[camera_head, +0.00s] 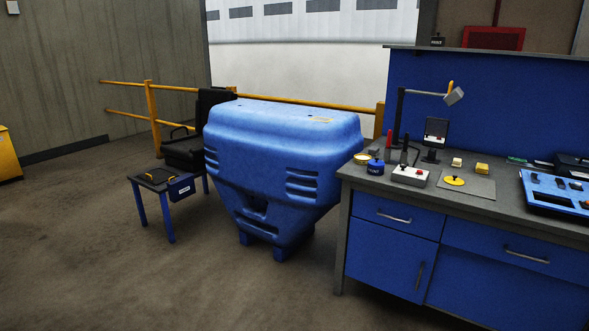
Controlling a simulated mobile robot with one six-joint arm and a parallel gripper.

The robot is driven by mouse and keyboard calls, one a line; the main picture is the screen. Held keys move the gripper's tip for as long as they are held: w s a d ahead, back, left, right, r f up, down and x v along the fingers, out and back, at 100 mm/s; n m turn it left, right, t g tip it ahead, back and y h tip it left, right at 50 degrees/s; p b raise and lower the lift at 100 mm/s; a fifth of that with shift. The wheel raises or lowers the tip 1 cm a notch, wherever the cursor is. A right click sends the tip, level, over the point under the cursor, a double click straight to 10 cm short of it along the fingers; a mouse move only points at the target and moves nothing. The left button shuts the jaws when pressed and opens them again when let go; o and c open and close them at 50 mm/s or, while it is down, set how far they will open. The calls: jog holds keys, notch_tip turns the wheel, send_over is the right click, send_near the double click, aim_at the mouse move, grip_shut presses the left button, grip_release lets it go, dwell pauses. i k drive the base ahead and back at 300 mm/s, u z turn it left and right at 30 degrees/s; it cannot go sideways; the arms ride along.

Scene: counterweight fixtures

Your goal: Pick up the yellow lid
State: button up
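A flat round yellow lid (454,181) with a small dark spot on top lies on a thin grey mat (483,190) on the workbench at the right. A second, smaller yellow round thing (361,157) sits near the bench's left end; I cannot tell what it is. A blue round container (376,168) with a dark top stands just in front of it. My gripper is not in view.
A large blue bin (280,150) stands left of the workbench (365,183). The floor in front is clear.

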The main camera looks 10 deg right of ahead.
aim_at(454, 180)
jog(key=z, duration=0.3)
jog(key=i, duration=1.65)
jog(key=z, duration=0.35)
